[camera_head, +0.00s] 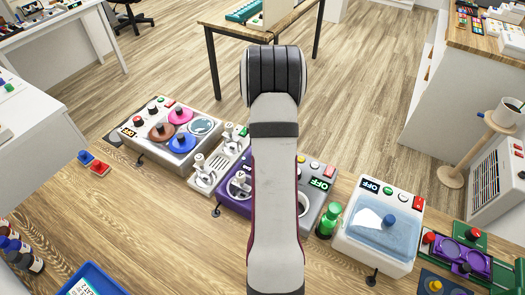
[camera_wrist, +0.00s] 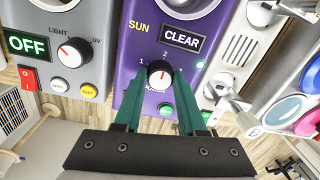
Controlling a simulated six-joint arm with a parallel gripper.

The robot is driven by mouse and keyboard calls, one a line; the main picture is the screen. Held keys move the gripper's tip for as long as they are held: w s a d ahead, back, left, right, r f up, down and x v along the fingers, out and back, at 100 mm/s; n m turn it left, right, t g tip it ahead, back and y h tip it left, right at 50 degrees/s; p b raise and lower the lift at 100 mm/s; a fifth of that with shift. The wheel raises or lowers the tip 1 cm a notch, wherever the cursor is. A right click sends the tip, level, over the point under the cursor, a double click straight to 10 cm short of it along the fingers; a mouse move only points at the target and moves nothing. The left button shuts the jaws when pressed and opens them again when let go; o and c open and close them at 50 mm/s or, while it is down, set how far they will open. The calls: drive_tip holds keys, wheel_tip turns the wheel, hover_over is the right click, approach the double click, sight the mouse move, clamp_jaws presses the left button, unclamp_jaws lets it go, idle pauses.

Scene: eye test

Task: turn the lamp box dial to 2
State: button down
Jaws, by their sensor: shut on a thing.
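A purple box (camera_wrist: 128,75) has a CLEAR display (camera_wrist: 182,39), the word SUN and a black dial with a white face (camera_wrist: 159,73) among small numbers, 1 and 2 among them. My gripper (camera_wrist: 159,84), with green fingers, is shut on this dial, one finger on each side. A small red mark shows on the dial face; I cannot tell exactly which number it points to. In the head view, my arm covers the middle of the purple box (camera_head: 233,198) and hides the gripper and dial. I see no label naming a lamp box.
A grey box (camera_wrist: 89,28) with an OFF display and a LIGHT/UV dial stands beside the purple box. A lever panel (camera_head: 207,177) is on its other side. A green bottle (camera_head: 329,217) and a blue-windowed box (camera_head: 345,241) stand right.

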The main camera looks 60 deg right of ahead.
drive_tip(key=shift+d, duration=0.15)
idle(0.4)
drive_tip(key=shift+c, duration=2.4)
unclamp_jaws()
drive_tip(key=shift+r, duration=0.1)
wheel_tip(320, 180, up, 16)
drive_tip(key=shift+s+f, duration=0.2)
drive_tip(key=shift+s, duration=0.05)
